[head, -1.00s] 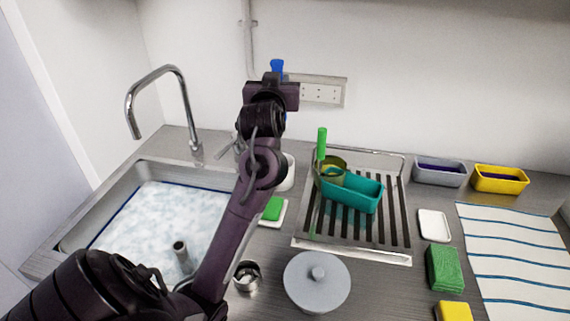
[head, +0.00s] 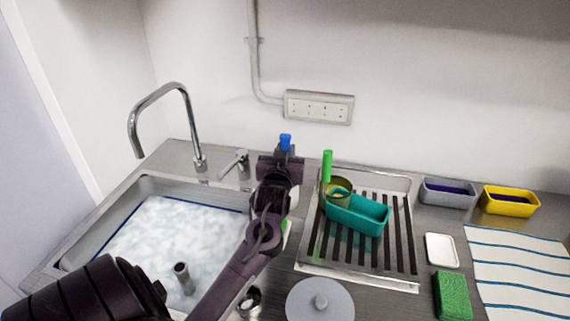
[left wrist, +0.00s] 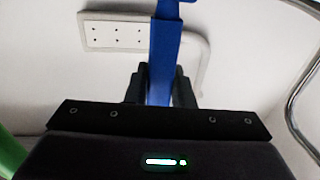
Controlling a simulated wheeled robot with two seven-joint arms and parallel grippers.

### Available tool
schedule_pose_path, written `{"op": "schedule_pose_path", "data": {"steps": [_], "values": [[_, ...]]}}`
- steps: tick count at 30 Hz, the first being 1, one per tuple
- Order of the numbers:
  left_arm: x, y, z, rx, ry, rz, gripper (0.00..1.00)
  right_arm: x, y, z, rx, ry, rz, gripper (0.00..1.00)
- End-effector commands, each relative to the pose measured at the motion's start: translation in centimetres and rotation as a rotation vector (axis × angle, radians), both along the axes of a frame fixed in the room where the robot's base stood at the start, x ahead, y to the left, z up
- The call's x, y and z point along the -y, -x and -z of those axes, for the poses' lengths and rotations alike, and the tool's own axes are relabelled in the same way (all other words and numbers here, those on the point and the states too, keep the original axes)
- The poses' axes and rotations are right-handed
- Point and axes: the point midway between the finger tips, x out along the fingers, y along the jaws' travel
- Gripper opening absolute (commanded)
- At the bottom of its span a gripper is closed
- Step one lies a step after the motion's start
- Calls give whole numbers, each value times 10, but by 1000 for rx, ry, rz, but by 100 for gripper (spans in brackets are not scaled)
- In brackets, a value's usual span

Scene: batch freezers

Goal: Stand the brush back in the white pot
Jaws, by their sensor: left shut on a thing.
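My left gripper (head: 281,159) is shut on the blue brush (head: 285,142). Only a short blue part shows above the jaws in the head view. In the left wrist view the blue handle (left wrist: 164,55) stands roughly upright between the two dark fingers (left wrist: 160,88). The brush's lower end is hidden behind my gripper and arm. The white pot cannot be made out now; my left arm covers the counter between the sink and the drying rack, where it would stand. My right gripper is not in view.
The foamy sink (head: 112,205) with its tap (head: 198,145) lies left. The drying rack (head: 400,281) holds a teal tub (head: 350,217) and a green-handled item (head: 327,167), close right of my gripper. A grey lid (head: 320,304) lies in front.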

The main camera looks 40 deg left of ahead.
Motion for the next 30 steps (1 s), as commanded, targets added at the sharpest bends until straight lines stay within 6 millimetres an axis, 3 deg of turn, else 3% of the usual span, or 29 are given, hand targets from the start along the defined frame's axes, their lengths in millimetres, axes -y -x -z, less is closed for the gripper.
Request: {"op": "schedule_pose_path", "data": {"steps": [9,22,23,27,30], "values": [[0,0,41,-3,-1,-1,0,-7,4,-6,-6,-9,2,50],[0,0,48,0,0,0,0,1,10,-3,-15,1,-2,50],[0,0,47,0,0,0,25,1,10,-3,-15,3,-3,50],[0,0,47,0,0,0,43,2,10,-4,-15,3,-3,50],[0,0,47,0,0,0,43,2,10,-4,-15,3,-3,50]]}}
